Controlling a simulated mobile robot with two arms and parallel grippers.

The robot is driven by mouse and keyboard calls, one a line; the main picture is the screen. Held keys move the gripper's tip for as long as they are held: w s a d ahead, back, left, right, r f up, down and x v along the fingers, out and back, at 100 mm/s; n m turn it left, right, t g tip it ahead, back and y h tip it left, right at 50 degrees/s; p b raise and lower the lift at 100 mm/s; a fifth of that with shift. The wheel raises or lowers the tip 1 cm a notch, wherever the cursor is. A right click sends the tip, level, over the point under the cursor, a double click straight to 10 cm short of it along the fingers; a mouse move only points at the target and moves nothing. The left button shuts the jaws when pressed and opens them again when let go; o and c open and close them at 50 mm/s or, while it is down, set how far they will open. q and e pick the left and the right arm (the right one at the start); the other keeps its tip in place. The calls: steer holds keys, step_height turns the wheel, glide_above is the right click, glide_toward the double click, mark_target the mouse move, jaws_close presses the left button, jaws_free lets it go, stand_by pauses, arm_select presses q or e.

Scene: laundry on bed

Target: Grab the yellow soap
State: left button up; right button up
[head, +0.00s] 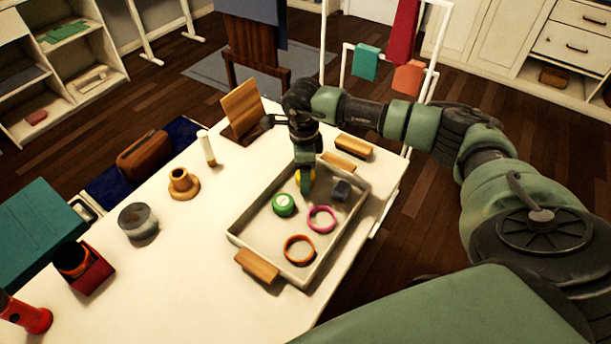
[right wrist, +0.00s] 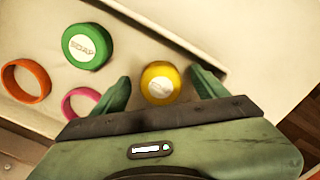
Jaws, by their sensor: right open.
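The yellow soap (right wrist: 160,83) is a round puck with a pale label, lying in the grey tray (right wrist: 135,48). In the head view the yellow soap (head: 299,177) shows only as a small patch beside my gripper, which hides the rest. My right gripper (head: 305,188) points down into the tray. In the right wrist view the gripper (right wrist: 163,90) is open, with one finger on each side of the yellow soap. I cannot tell whether either finger touches it. My left gripper is not in view.
In the tray, a green soap (head: 283,204), a pink ring (head: 321,219), an orange ring (head: 299,250) and a dark grey block (head: 341,190) lie near the gripper. The tray has raised walls and wooden handles. A white candle-like cylinder (head: 207,149) stands left on the white table (head: 185,262).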

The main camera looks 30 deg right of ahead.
steer(key=c, duration=1.5)
steer(key=shift+o, duration=0.2)
steer(key=shift+r, duration=0.1)
